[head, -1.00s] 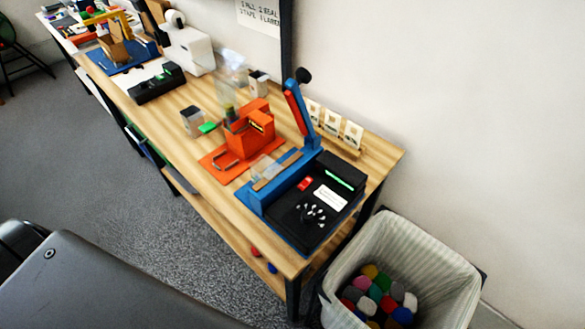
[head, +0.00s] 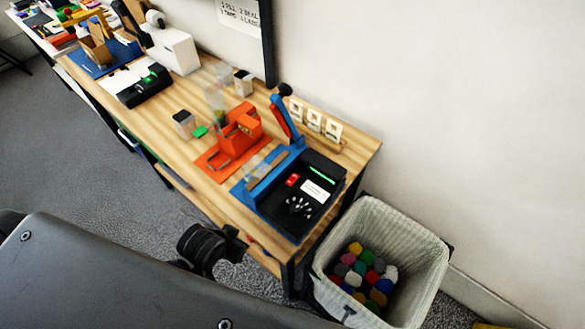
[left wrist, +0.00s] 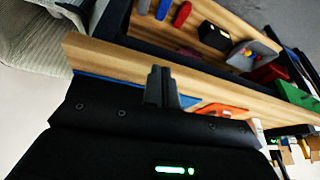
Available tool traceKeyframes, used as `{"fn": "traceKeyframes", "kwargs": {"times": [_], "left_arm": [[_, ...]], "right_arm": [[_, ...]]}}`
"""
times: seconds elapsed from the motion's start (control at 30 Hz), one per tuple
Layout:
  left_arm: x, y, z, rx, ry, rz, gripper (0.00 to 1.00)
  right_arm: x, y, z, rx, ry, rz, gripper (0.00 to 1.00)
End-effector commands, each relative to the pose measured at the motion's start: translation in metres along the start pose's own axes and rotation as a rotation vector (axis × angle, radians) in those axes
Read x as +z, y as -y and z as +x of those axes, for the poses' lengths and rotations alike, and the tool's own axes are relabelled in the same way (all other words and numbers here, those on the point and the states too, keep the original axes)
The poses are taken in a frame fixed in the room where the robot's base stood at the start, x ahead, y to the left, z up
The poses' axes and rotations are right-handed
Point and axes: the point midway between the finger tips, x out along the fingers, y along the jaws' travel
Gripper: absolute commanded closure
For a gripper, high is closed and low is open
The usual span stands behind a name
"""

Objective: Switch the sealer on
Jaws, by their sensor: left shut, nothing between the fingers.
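The sealer (head: 262,198) stands at the near right end of the wooden table, with a blue base and a black top. A red rocker switch (head: 292,180) is on its top, with a black dial, a white label and a green lit strip. Its blue and red lever arm (head: 281,117) is raised. My left gripper (head: 242,240) is by the table's front edge, to the left of and apart from the sealer. In the left wrist view its fingers (left wrist: 161,86) are together and empty. The switch cannot be made out there. My right gripper is not in view.
An orange device (head: 238,135) stands left of the sealer. A rack of white cards (head: 315,120) is behind it. A lined bin (head: 402,230) with coloured pieces stands on the floor to the right. The lower shelf (left wrist: 235,28) holds small items.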

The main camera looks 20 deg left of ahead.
Motion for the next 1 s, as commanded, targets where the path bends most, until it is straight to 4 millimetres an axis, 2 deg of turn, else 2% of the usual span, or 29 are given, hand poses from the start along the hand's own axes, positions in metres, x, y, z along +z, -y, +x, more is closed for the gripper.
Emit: {"fn": "traceKeyframes", "kwargs": {"times": [0.03,0.1,0.3,0.4,0.53,0.73,0.87,1.0], "left_arm": [[-0.036,0.001,-0.019,-0.003,-0.087,0.01,1.0],[-0.076,-0.002,-0.03,0.008,-0.196,0.027,1.0],[-0.149,-0.009,-0.048,0.065,-0.411,0.072,1.0],[-0.175,-0.014,-0.057,0.104,-0.486,0.09,1.0],[-0.195,-0.019,-0.064,0.147,-0.539,0.104,1.0],[-0.199,-0.022,-0.065,0.167,-0.551,0.108,1.0],[-0.202,-0.024,-0.059,0.165,-0.549,0.108,1.0],[-0.213,-0.028,-0.041,0.166,-0.55,0.108,1.0]], "right_arm": [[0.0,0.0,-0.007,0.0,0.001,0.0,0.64],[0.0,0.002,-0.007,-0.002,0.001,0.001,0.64],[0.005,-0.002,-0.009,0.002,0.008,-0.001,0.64],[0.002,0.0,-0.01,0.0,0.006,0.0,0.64],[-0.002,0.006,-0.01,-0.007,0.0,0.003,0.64],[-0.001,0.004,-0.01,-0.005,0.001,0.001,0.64],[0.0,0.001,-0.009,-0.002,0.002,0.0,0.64],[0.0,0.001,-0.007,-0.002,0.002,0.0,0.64]]}}
